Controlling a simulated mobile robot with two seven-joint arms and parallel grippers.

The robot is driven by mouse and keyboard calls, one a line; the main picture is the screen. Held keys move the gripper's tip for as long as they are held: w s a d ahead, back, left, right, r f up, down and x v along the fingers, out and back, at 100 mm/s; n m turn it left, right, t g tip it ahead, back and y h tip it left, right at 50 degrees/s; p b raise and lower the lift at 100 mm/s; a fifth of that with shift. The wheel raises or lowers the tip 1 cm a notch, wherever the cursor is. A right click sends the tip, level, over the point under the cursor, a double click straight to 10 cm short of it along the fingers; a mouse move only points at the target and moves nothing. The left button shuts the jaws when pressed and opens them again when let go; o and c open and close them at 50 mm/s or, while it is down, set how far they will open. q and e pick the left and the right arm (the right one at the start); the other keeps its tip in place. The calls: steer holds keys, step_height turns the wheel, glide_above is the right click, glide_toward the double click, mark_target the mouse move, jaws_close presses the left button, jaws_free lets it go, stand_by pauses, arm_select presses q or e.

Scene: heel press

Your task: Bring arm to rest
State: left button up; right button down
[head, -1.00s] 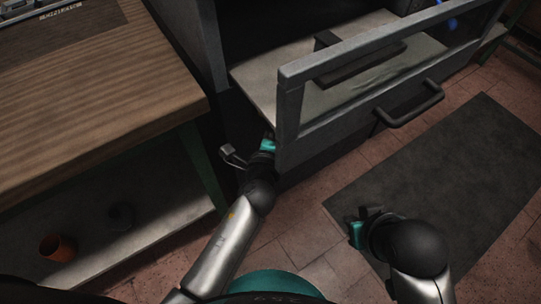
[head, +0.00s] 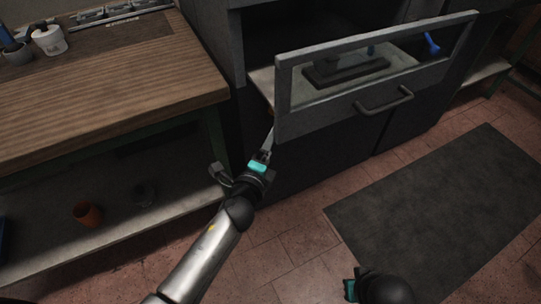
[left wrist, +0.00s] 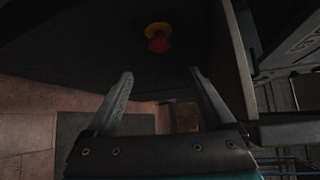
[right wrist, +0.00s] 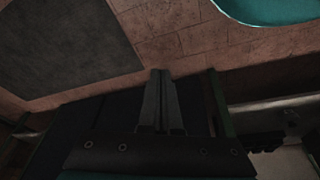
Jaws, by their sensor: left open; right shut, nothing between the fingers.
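My left gripper (head: 268,146) is raised at the left front corner of the grey cabinet, beside the left edge of its framed door (head: 345,62). In the left wrist view its two fingers (left wrist: 160,85) are spread with nothing between them. A red button on a yellow base (left wrist: 158,38) shows beyond the fingertips, apart from them, on a dark surface. My right arm shows at the bottom of the head view, its gripper (head: 350,290) partly cut off by the frame edge. In the right wrist view its fingers (right wrist: 162,75) are together and empty, above the floor.
A wooden workbench (head: 100,90) stands at the left, with an orange cup (head: 87,214) on its lower shelf. A bar handle (head: 385,101) sticks out of the cabinet front. A dark mat (head: 450,200) lies on the tiled floor at the right, with clear floor around it.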

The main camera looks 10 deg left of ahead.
arm_select(q)
steer(key=shift+s, duration=0.1)
arm_select(e)
steer(key=shift+s+f, duration=0.1)
steer(key=shift+s, duration=0.05)
stand_by(0.3)
